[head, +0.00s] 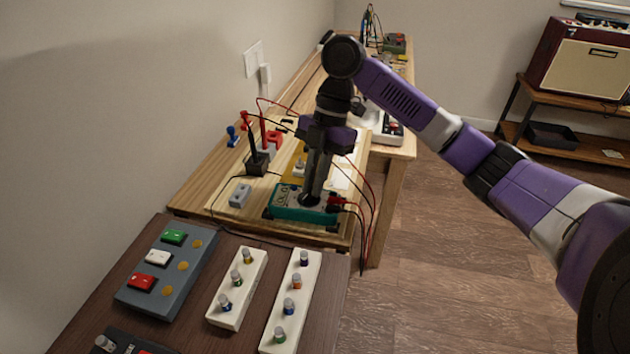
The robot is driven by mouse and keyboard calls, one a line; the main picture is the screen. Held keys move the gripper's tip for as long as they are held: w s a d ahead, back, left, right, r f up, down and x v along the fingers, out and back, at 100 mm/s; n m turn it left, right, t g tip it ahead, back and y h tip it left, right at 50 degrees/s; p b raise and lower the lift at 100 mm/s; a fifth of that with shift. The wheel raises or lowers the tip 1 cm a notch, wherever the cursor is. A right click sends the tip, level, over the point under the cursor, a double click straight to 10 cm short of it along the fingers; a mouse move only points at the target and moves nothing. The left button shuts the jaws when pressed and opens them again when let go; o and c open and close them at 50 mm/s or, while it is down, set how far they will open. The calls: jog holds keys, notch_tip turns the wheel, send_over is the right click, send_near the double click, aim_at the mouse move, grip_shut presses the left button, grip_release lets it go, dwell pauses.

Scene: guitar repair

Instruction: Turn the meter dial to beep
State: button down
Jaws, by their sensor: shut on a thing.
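The meter (287,213) is a teal box lying on the wooden bench, near its front right corner, with red and black leads at its right side. My gripper (310,196) points straight down over the meter, and its fingertips are at the meter's top face. It is shut on the meter's dial. The dial is mostly hidden by the fingers, so its setting cannot be read. Small round marks or sockets show on the meter's face left of the fingers.
Red and black leads (367,228) hang over the bench's right edge. A small grey box (240,195) and a black stand (257,163) are left of the meter. A dark table (190,328) in front holds a button box (168,268) and two white knob strips. Floor (470,260) at right is clear.

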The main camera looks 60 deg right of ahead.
dwell(0.5)
jog(key=c, duration=1.5)
grip_release()
jog(key=shift+r, duration=0.1)
jog(key=v, duration=0.7)
jog(key=shift+d+r, duration=0.2)
jog(key=shift+r, duration=0.05)
jog(key=shift+s, duration=0.1)
